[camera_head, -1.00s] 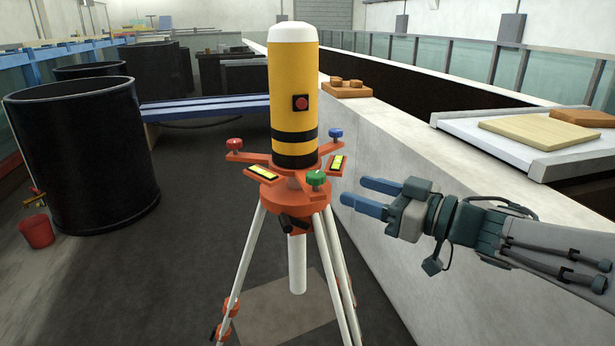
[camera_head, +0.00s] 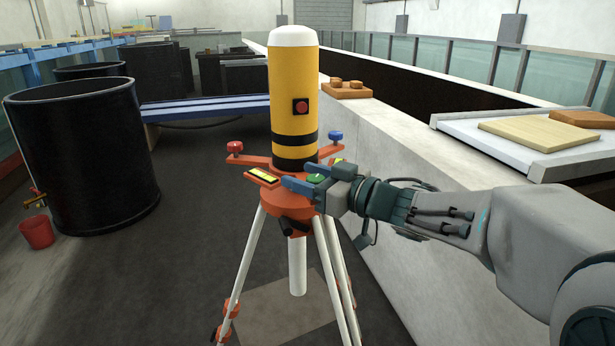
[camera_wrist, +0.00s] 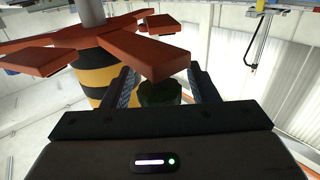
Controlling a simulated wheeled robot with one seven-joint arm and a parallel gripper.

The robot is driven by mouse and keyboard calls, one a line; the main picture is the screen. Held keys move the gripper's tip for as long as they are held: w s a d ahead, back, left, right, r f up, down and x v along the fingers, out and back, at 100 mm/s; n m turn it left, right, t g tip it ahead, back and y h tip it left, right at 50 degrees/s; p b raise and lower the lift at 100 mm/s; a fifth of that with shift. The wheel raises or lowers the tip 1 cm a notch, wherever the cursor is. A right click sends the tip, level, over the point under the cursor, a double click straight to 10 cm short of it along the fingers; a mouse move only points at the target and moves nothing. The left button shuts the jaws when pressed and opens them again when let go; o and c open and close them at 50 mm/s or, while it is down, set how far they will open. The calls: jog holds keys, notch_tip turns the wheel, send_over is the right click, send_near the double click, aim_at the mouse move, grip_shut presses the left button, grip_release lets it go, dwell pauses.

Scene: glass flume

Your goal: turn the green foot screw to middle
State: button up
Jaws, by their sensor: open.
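The green foot screw (camera_head: 316,178) is on the near right arm of the orange tripod head (camera_head: 286,200), under the yellow and black cylinder (camera_head: 293,95). My gripper (camera_head: 300,178) is open, with its blue fingers on either side of the green screw. In the wrist view the dark green knob (camera_wrist: 160,92) lies between the two fingers (camera_wrist: 163,88), with a gap showing on each side. A red screw (camera_head: 235,147) and a blue screw (camera_head: 336,136) stand on the other arms. One yellow level vial (camera_head: 263,175) shows on the left; the right one is mostly hidden by my gripper.
White tripod legs (camera_head: 243,272) spread below the head. A pale flume wall (camera_head: 420,190) runs close on the right, with boards (camera_head: 541,132) on a white ledge. A black tank (camera_head: 80,155) and a red bucket (camera_head: 37,231) stand left. The floor between is clear.

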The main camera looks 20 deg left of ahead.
jog(key=c, duration=1)
jog(key=shift+o, duration=0.2)
jog(key=shift+f+m+t+h+b, duration=0.1)
jog(key=shift+m+t+h+b, duration=0.2)
jog(key=shift+m+t+b, duration=0.25)
jog(key=shift+w+d+f+m+t+h+b, duration=0.15)
jog(key=shift+m+t+h+b, duration=0.45)
jog(key=shift+t+b, duration=0.35)
jog(key=m+t+h+b, duration=0.1)
jog(key=t+b, duration=0.1)
jog(key=b, duration=0.2)
jog(key=shift+w+f+m, duration=0.1)
jog(key=shift+m, duration=0.25)
jog(key=shift+m+t+h+b, duration=0.3)
jog(key=shift+t+h+b, duration=0.1)
jog(key=shift+b, duration=0.5)
jog(key=m+t+h+b, duration=0.1)
jog(key=t+h+b, duration=0.1)
jog(key=b, duration=0.5)
jog(key=shift+w+d+m, duration=0.1)
jog(key=shift+w+m, duration=0.05)
jog(key=shift+m, duration=0.25)
jog(key=b, duration=0.2)
jog(key=h+b, duration=0.1)
jog(key=shift+w+d+m+t+b, duration=0.15)
jog(key=shift+d+m+t+b, duration=0.05)
jog(key=shift+m+t+b, duration=0.2)
